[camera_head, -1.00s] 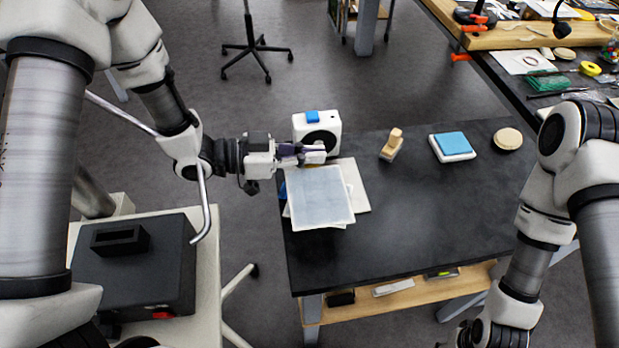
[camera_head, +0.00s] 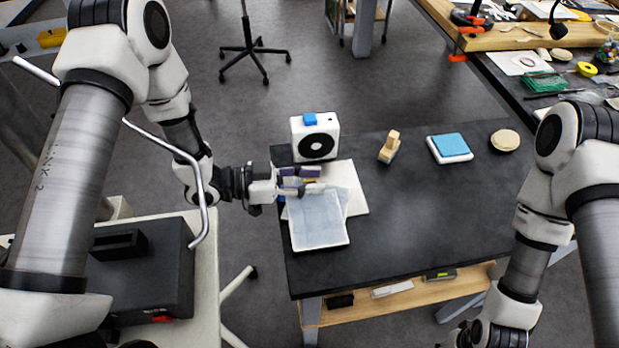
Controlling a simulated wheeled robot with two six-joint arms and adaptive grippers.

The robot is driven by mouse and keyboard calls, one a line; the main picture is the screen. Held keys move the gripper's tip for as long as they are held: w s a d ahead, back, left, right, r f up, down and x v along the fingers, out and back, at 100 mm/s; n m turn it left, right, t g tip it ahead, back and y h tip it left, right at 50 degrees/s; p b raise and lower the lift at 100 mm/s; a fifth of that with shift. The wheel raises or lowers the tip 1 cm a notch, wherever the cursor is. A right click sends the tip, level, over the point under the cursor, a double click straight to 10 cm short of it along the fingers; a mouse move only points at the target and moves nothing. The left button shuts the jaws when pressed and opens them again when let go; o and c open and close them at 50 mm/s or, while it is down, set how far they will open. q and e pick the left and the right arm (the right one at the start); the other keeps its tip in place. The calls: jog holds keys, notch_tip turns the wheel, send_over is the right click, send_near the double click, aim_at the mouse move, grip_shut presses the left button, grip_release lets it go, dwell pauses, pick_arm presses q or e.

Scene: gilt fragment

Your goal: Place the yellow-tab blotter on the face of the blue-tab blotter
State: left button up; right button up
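The yellow-tab blotter (camera_head: 318,230) is a pale blue-grey sheet near the table's left edge. Its yellow tab (camera_head: 309,181) shows at my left gripper. It lies over, or very close above, another pale sheet, turned slightly against it. A bit of blue at the left edge (camera_head: 281,200) appears to be the tab of the blue-tab blotter, whose face is mostly covered. My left gripper (camera_head: 312,181) is at the sheets' far edge, its fingers parted with the yellow tab between them. My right arm is at the right; its fingers are out of frame.
A white box (camera_head: 315,140) with a black disc and blue top stands just behind the sheets. A wooden stamp (camera_head: 389,147), a blue pad (camera_head: 450,147) and a round tan disc (camera_head: 504,140) lie along the back. The table's middle and right front (camera_head: 430,215) are clear.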

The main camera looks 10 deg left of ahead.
pick_arm(q)
jog(key=shift+a+r, duration=0.1)
jog(key=shift+r, duration=0.2)
jog(key=p+v, duration=0.4)
jog(key=v, duration=0.3)
jog(key=shift+r, duration=0.1)
jog(key=shift+s+a, duration=0.1)
jog(key=shift+a, duration=0.05)
